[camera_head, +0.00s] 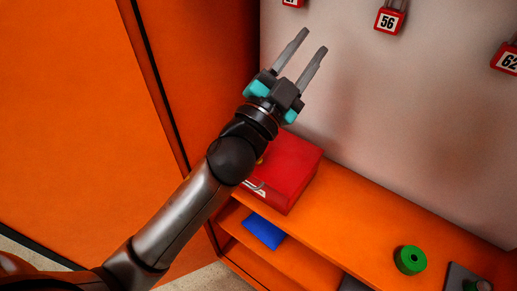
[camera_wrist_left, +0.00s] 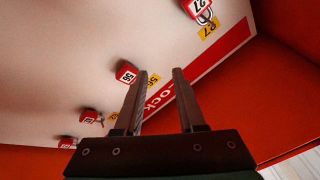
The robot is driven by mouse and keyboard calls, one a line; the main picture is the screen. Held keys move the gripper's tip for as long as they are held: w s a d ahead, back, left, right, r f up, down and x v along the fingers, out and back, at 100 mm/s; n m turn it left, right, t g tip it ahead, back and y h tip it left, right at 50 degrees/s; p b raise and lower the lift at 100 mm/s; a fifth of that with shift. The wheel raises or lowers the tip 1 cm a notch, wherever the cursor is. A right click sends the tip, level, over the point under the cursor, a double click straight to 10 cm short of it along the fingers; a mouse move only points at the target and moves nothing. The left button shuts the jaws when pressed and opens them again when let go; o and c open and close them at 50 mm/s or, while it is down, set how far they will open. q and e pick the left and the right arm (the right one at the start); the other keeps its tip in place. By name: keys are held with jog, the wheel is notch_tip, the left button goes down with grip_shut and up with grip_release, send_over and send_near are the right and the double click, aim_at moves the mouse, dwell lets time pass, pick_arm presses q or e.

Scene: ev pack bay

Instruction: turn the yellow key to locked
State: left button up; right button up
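My left gripper (camera_head: 314,41) is open and empty, raised in front of the pale board at the upper middle of the head view. In the left wrist view its two fingers (camera_wrist_left: 159,72) are apart with nothing between them, pointing toward the board. A red box (camera_head: 290,172) stands on the orange shelf below and behind my left arm, which covers part of it. A small yellow spot (camera_head: 261,160) shows at the box's left edge beside my arm; I cannot tell whether it is the yellow key. No key shows clearly in either view. My right gripper is not in view.
Red numbered padlocks hang on the pale board (camera_head: 345,95), including 56 (camera_head: 390,20) and 62 (camera_head: 507,60). The orange shelf (camera_head: 350,220) holds a green ring-shaped roll (camera_head: 410,260). A blue item (camera_head: 264,231) lies lower down. An orange panel (camera_head: 75,120) fills the left.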

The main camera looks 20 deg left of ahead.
pick_arm(q)
jog(key=s+d+r+m+g+h, duration=0.25)
jog(key=d+r+m+h, duration=0.25)
jog(key=d+m+h, duration=0.3)
jog(key=s+d+f+m+g+h, duration=0.1)
jog(key=s+d+m+g+h, duration=0.2)
jog(key=m+g, duration=0.6)
jog(key=s+d+f+m+g+h, duration=0.2)
jog(key=s+d+m+g, duration=0.15)
jog(key=m+g, duration=0.55)
jog(key=w+a+f+m+g+y, duration=0.2)
jog(key=a+f+m+y, duration=0.25)
jog(key=f+y, duration=0.75)
jog(key=w+a+n+t+y, duration=0.1)
jog(key=w+a+y, duration=0.25)
jog(key=a, duration=0.55)
jog(key=w+a+n+t+y, duration=0.1)
jog(key=w+a+n+y, duration=0.1)
jog(key=a+y, duration=0.5)
jog(key=shift+g+h, duration=0.25)
jog(key=shift+h, duration=0.7)
jog(key=f, duration=0.5)
jog(key=a+f, duration=0.1)
jog(key=f, duration=0.9)
jog(key=shift+s+a+b, duration=0.2)
jog(key=shift+s+b, duration=0.05)
jog(key=shift+b, duration=0.1)
